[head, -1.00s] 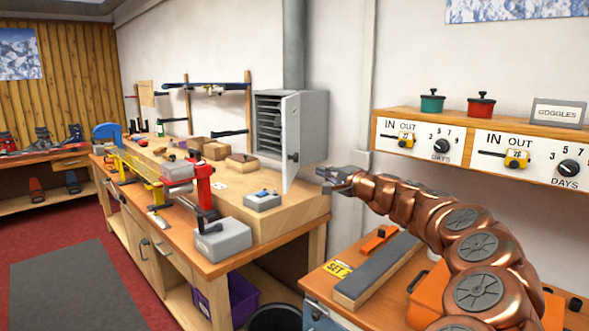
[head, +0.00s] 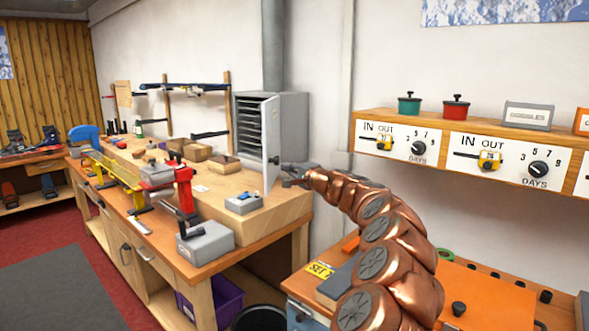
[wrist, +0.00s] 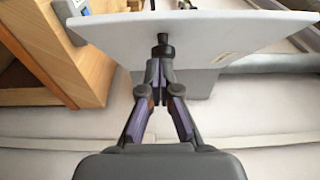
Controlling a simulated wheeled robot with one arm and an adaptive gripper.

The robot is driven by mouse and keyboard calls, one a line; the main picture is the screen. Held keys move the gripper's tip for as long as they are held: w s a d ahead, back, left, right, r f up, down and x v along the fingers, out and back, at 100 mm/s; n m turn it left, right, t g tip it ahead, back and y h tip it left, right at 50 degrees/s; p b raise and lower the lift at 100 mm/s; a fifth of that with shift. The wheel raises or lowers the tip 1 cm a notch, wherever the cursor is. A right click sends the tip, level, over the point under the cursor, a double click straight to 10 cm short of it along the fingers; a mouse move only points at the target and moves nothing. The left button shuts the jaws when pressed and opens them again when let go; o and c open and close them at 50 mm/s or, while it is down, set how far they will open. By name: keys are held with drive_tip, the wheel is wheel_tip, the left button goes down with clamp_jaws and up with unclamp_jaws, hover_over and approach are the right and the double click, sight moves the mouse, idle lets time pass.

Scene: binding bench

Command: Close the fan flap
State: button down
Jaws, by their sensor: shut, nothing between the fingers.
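The fan flap (head: 271,140) is a pale hinged door on the grey louvred fan box (head: 295,125). It stands open, swung out from the box, with the louvres (head: 250,130) showing to its left. A black knob (head: 276,160) sits on the flap's face. My gripper (head: 287,176) is just right of the knob and slightly below it. In the wrist view the flap (wrist: 215,32) spans the top, and my gripper (wrist: 158,65) is shut and empty, its tips right at the knob (wrist: 163,46). I cannot tell whether they touch.
The wooden bench (head: 262,243) below holds a red clamp (head: 184,188) and a small grey-blue box (head: 243,203). A wall shelf (head: 390,112) with dials and two pots is at right. An orange case (head: 490,295) is at lower right.

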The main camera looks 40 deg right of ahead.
sight(267, 164)
drive_tip(key=w+a, duration=0.2)
drive_tip(key=w, duration=0.1)
drive_tip(key=shift+a+r+p, duration=0.1)
drive_tip(key=shift+a+p, duration=0.25)
drive_tip(key=shift+p, duration=0.05)
drive_tip(key=shift+w+a, duration=0.15)
drive_tip(key=shift+a, duration=0.1)
drive_tip(key=shift+a, duration=0.1)
